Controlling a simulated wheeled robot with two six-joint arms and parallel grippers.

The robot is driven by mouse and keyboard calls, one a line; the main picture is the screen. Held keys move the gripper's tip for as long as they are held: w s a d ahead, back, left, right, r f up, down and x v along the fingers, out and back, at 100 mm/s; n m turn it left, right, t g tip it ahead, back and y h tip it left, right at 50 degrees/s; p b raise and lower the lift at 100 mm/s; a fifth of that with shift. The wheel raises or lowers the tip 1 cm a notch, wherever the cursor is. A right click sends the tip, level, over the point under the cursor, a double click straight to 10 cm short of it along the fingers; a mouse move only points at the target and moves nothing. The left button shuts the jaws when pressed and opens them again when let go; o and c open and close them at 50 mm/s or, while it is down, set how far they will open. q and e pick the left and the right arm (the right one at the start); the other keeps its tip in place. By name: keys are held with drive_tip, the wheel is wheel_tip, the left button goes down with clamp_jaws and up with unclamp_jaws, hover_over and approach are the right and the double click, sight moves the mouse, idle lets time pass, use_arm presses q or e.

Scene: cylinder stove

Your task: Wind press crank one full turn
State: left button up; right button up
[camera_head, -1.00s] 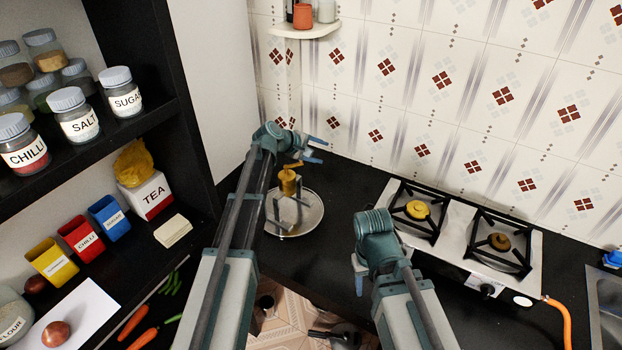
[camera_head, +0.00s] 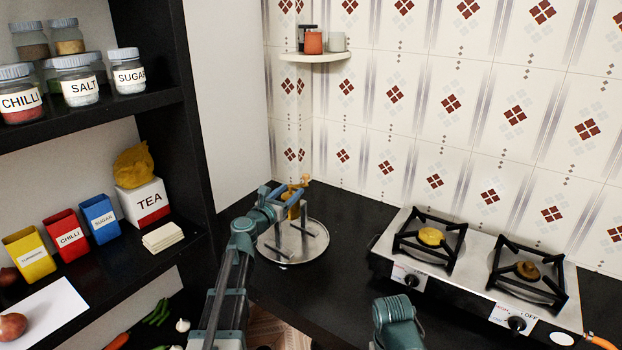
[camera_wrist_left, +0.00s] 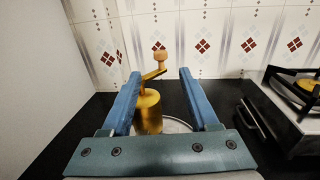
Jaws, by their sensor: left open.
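The press is a brass cylinder (camera_wrist_left: 149,112) on a metal stand (camera_head: 300,240) with a round steel plate (camera_head: 318,258) under it. Its crank (camera_wrist_left: 155,73) is a brass arm on top, ending in an upright wooden knob (camera_wrist_left: 160,55). In the head view the crank (camera_head: 301,183) shows just beyond my left gripper (camera_head: 277,193). In the left wrist view my left gripper (camera_wrist_left: 160,76) is open, with the cylinder and crank seen between its two blue fingers. The fingers hold nothing. My right arm shows at the bottom of the head view, but its gripper fingers are not visible.
A two-burner stove (camera_head: 478,262) stands on the black counter to the right. A dark shelf (camera_head: 165,235) with jars, tins and a tea box (camera_head: 143,200) is at the left. A small corner shelf (camera_head: 315,57) holds cups. The counter between plate and stove is clear.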

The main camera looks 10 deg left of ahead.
sight(308, 175)
use_arm(q)
drive_tip(key=x, duration=1.4)
drive_tip(key=shift+s, duration=0.1)
clamp_jaws()
